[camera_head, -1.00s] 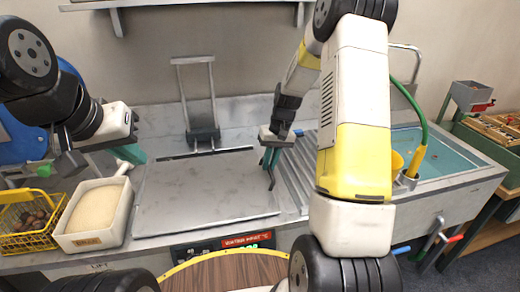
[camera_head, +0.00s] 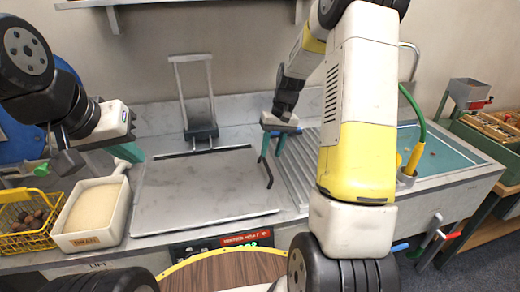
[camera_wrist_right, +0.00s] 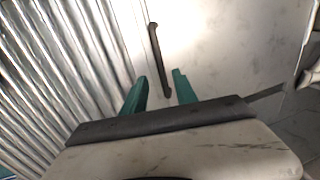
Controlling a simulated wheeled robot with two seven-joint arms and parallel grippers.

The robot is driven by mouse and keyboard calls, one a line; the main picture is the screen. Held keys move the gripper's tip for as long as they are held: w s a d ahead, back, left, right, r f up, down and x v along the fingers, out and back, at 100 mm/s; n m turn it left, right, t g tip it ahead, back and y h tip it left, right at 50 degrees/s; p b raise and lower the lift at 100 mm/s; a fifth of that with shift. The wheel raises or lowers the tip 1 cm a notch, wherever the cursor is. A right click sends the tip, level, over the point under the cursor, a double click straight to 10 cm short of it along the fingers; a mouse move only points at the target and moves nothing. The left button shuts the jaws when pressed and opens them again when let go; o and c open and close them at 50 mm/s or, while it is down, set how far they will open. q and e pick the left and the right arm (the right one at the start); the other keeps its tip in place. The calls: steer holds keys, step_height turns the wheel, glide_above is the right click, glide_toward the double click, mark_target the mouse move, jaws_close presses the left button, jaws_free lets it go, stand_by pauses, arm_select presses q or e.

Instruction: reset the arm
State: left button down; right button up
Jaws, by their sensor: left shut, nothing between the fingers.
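My left gripper (camera_head: 133,153) is shut and empty, in the air above the white bin and beside the metal plate. My right arm reaches across the middle of the head view. Its gripper (camera_head: 270,148) hangs over the border between the metal plate and the ribbed drainboard. In the right wrist view its two green fingers (camera_wrist_right: 160,93) stand apart with nothing held between them. A thin dark rod-like thing (camera_wrist_right: 158,60) shows beyond the fingers; I cannot tell what it is.
A white bin (camera_head: 91,240) of pale grains and a yellow basket (camera_head: 27,242) of chestnuts stand at left. A ribbed drainboard (camera_head: 300,165) and blue-green sink (camera_head: 440,160) lie at right. A round wooden top (camera_head: 225,272) is in front.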

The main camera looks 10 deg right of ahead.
steer(key=shift+v, duration=1.25)
steer(key=s+a+r+t, duration=0.3)
steer(key=s+r, duration=0.6)
steer(key=r, duration=0.4)
steer(key=s+a+r+t, duration=0.1)
steer(key=s+r, duration=0.1)
steer(key=s, duration=0.5)
steer(key=s+a+r+t, duration=0.1)
steer(key=s+r+t, duration=0.1)
steer(key=s, duration=0.6)
steer(key=shift+s+r, duration=0.3)
steer(key=shift+r, duration=0.15)
